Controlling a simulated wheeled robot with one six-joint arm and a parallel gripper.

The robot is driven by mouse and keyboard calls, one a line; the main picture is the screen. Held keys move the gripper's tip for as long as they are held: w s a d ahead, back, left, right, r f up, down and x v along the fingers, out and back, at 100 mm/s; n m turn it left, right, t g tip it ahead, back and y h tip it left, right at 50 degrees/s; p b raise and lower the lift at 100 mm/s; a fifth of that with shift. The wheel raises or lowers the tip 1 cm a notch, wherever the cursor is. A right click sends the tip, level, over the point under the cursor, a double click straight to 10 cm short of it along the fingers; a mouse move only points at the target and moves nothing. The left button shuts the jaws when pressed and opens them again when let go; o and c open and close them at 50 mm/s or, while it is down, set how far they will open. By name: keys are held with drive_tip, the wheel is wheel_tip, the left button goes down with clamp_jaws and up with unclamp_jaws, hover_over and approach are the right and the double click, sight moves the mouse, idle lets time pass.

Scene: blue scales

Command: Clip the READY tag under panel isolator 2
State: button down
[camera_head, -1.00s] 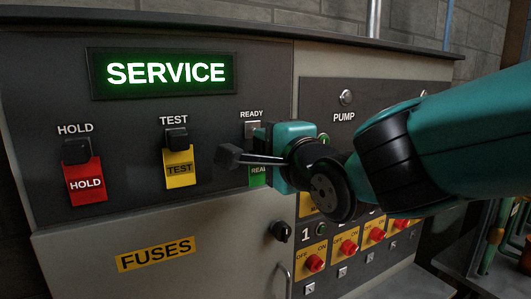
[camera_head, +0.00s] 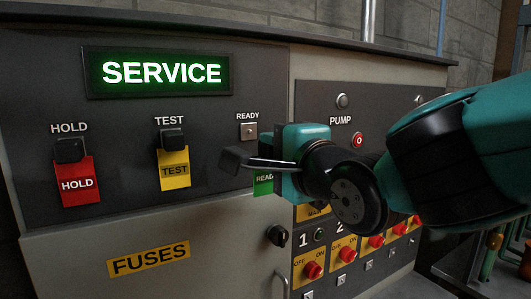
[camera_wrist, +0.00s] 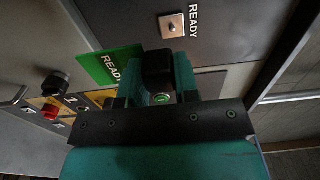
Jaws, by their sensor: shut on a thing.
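My gripper (camera_head: 284,160) is shut on the green READY tag (camera_head: 264,184), just below and right of the READY peg plate (camera_head: 248,131), which is bare. In the wrist view, my gripper (camera_wrist: 160,82) holds the tag by its black clip (camera_wrist: 157,66); the green READY tag (camera_wrist: 108,64) shows beside it. Panel isolator 2 (camera_head: 345,254) is a red knob on a yellow OFF/ON plate, lower right in the head view. A small bare square plate (camera_head: 341,280) sits under it. My arm partly covers the panel above the isolators.
The red HOLD tag (camera_head: 77,184) and yellow TEST tag (camera_head: 174,170) hang at left. The display (camera_head: 162,73) reads SERVICE. A black knob (camera_head: 277,235) and a door handle (camera_head: 283,281) stick out left of isolator 1 (camera_head: 313,270). More isolators run to the right.

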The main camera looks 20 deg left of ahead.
drive_tip(key=w+d+f+m+t+h+b, duration=0.2)
drive_tip(key=w+d+f+m+t+h, duration=0.3)
drive_tip(key=w+d+f, duration=1.15)
drive_tip(key=d+f+m+h, duration=0.1)
drive_tip(key=d+f+h, duration=0.2)
drive_tip(key=d+f, duration=0.3)
drive_tip(key=s+d+f+m+t+h+b, duration=0.1)
drive_tip(key=d+f, duration=0.5)
drive_tip(key=d, duration=0.6)
drive_tip(key=s+d+f+m+h, duration=0.1)
drive_tip(key=d+f+m+h, duration=0.2)
drive_tip(key=d, duration=0.6)
wheel_tip(320, 180, down, 3)
drive_tip(key=shift+d+r+h, duration=0.1)
drive_tip(key=shift+d+h, duration=0.2)
drive_tip(key=shift+h, duration=0.6)
